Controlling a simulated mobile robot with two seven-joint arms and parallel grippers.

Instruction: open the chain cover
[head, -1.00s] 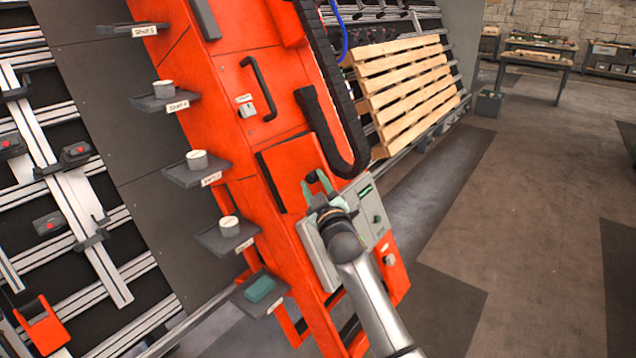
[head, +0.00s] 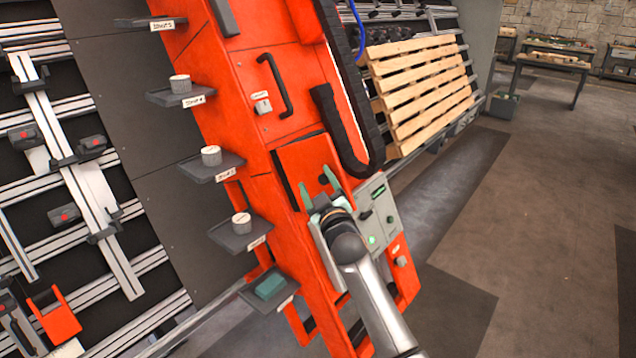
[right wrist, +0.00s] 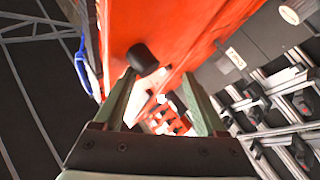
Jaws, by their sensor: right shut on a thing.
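The orange machine column (head: 225,120) leans across the middle of the head view. An orange panel (head: 300,160) low on its front, which I take to be the chain cover, has a dark gap along its left edge. A black knob (head: 324,180) sits at this panel's lower right. My right gripper (head: 319,183) has its green fingers on either side of the knob and is shut on it. In the right wrist view, the knob (right wrist: 142,60) shows near the fingertips (right wrist: 160,80). My left gripper is not in view.
A grey control box (head: 378,205) with a lit green lamp stands right of my gripper. A black bar handle (head: 275,85) sits higher on the column. Small shelves with white cups (head: 211,155) stick out left. A black cable chain (head: 345,130) and wooden pallet (head: 420,85) are beyond.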

